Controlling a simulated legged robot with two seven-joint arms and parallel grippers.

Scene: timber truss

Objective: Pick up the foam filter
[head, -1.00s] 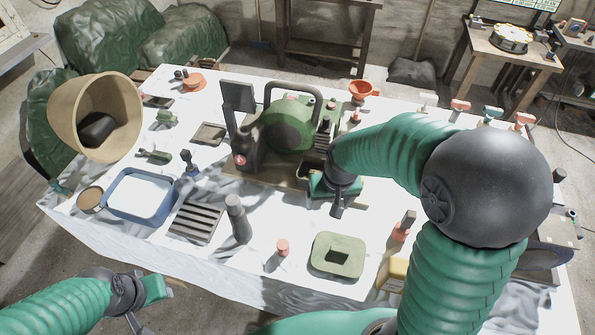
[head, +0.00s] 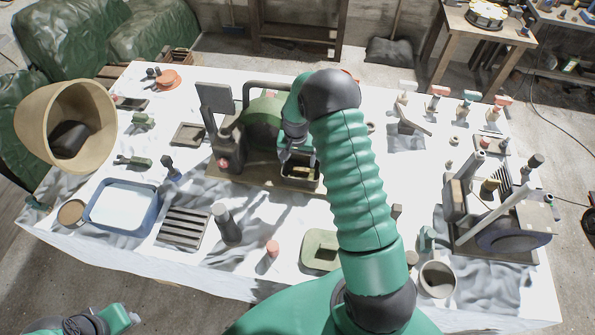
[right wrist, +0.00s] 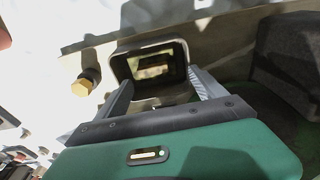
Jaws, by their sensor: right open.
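An olive-green block with a square hole (head: 318,243), which may be the foam filter, lies near the front edge of the table. My right arm partly hides it in the head view. My right gripper (head: 287,156) is at the right front of the green engine (head: 264,118). In the right wrist view its open fingers (right wrist: 160,78) point at a rectangular open housing (right wrist: 120,68), one finger to each side. A dark interior with a yellowish rectangular shape (right wrist: 152,70) shows inside; I cannot tell what it is.
A blue tray (head: 157,214), a slatted grey block (head: 182,230) and a dark cylinder (head: 226,226) stand to the left. A machine with a grey upright (head: 500,222) stands at the right. A brass fitting (right wrist: 83,85) sits beside the housing.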

